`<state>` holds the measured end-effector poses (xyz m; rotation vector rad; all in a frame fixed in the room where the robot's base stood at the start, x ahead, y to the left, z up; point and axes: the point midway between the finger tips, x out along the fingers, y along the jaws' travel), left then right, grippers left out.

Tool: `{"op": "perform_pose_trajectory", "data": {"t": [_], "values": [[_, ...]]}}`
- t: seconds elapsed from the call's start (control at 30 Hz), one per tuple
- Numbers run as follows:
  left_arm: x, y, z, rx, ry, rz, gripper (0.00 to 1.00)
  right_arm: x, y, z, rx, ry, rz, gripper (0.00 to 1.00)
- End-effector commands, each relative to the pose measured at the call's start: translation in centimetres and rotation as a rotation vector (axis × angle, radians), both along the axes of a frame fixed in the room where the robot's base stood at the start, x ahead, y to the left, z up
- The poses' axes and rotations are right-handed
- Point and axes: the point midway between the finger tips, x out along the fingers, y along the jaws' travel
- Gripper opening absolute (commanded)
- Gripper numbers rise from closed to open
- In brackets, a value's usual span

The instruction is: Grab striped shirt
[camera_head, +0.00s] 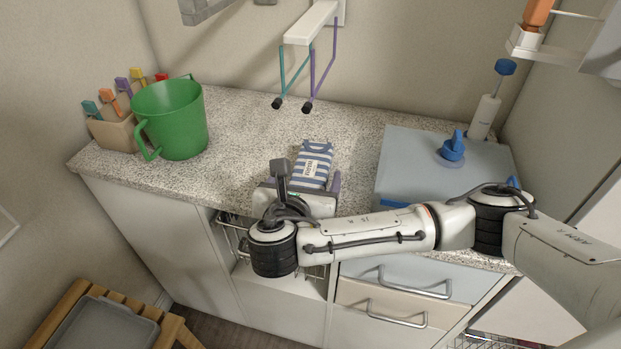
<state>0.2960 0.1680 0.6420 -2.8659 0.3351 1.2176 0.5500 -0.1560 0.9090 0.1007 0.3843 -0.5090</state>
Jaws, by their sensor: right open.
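The striped shirt (311,167) is a small folded bundle in blue and white stripes with a pale label. It lies on the speckled countertop near its front edge. My right gripper (308,184) is open at the near end of the shirt, with one finger at the shirt's left and one at its right. The gripper body hides the counter edge and perhaps the shirt's near end. I cannot tell whether the fingers touch the shirt. My left gripper is not in view.
A green pitcher (175,120) and a holder with colored handles (113,130) stand at the left. A blue-grey box with a blue knob (410,165) stands right of the shirt. A white wall bracket (311,22) with hanging rods is behind. Counter left of the shirt is clear.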

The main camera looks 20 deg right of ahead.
Motion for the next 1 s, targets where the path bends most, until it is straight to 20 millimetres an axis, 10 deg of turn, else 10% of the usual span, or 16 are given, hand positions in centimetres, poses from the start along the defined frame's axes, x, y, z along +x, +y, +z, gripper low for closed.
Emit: {"op": "perform_pose_trajectory", "data": {"t": [0.27,0.53,1.0], "values": [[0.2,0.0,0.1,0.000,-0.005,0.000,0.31,0.3,-0.2,-0.1,0.001,0.000,0.000,0.73],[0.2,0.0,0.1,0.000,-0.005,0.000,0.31,0.3,-0.1,-0.1,0.001,0.000,0.000,0.28],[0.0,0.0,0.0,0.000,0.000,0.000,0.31,0.3,-0.1,1.2,0.003,-0.004,0.000,0.27]]}}
